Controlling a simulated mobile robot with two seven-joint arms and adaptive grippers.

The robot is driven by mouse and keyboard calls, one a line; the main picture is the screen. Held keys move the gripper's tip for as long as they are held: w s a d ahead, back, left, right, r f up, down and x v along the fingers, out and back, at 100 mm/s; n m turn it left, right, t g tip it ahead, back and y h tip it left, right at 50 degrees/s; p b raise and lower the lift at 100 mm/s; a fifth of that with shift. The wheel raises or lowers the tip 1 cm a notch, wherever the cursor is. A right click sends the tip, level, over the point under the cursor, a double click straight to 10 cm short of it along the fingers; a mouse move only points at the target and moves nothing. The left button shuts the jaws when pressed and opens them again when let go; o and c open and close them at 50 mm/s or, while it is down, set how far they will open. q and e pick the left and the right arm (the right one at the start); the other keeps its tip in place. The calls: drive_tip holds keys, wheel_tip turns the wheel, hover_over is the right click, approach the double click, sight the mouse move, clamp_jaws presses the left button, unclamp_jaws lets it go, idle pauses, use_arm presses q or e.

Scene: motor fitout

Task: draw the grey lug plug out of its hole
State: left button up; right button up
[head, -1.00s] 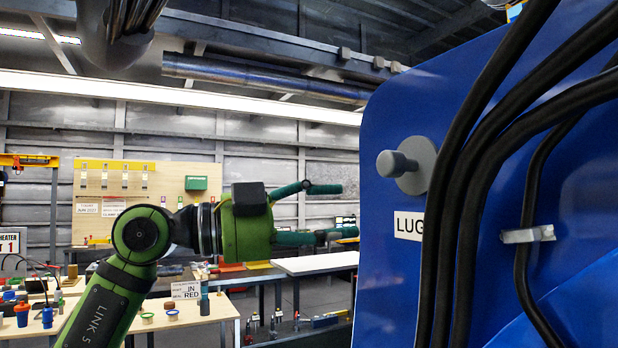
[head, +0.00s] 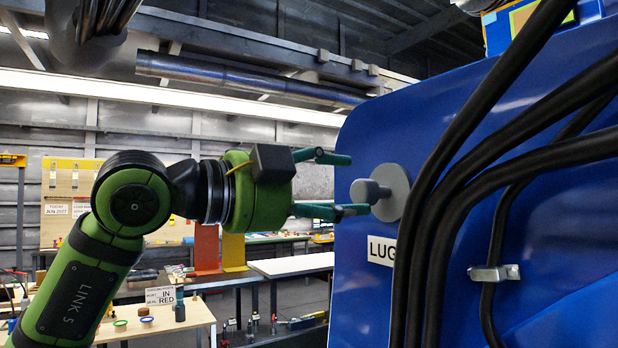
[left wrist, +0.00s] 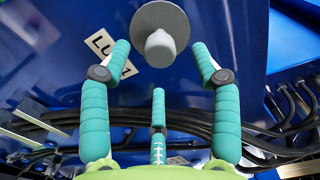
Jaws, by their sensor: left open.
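The grey lug plug (head: 368,191) sticks out of a round grey flange on the blue motor housing (head: 360,140), above a white label that starts "LUG". My left gripper (head: 348,185) is open, its teal fingers pointing at the plug from the left. In the head view the fingertips are close to the knob, one above and one below its level. In the left wrist view the plug (left wrist: 160,46) is ahead, between and slightly beyond the open fingertips (left wrist: 160,48). I cannot tell whether any finger touches it. My right gripper is not in view.
Thick black cables (head: 440,200) run down the housing just right of the plug, held by a metal clip (head: 493,273). Workbenches (head: 160,325) with small parts stand behind at the left. The space left of the housing around the gripper is clear.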

sight(357, 194)
use_arm(q)
drive_tip(key=shift+p+x, duration=0.4)
drive_tip(key=shift+x, duration=2.3)
clamp_jaws()
drive_tip(key=shift+s+a+f+b, duration=0.1)
drive_tip(key=shift+s+a+b, duration=0.1)
drive_tip(key=shift+a+b, duration=0.1)
drive_tip(key=shift+b+v, duration=1.05)
drive_tip(key=shift+v, duration=0.6)
drive_tip(key=b+v, duration=0.2)
drive_tip(key=v, duration=0.4)
drive_tip(key=shift+b, duration=0.4)
